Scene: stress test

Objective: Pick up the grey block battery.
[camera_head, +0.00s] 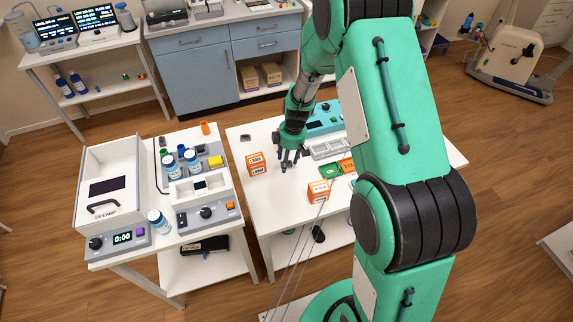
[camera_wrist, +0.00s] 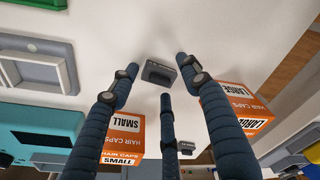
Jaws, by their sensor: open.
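A small grey block (camera_wrist: 158,73), which looks like the battery, lies on the white table in the wrist view. My gripper (camera_wrist: 161,78) is open, and its three dark fingers spread around the block in that view. No finger visibly touches it, and the height gap cannot be told. In the head view my gripper (camera_head: 289,160) points down over the table, and the block under it cannot be made out. A second small dark grey item (camera_wrist: 187,147) lies farther off in the wrist view. A small dark item (camera_head: 245,138) also shows near the table's back left in the head view.
Orange hair-cap boxes marked LARGE (camera_wrist: 235,110) and SMALL (camera_wrist: 124,135) stand on either side of my fingers. A teal device (camera_head: 323,118), a grey tray (camera_head: 326,149) and a green card (camera_head: 329,171) are near. Bare table (camera_head: 285,200) lies in front.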

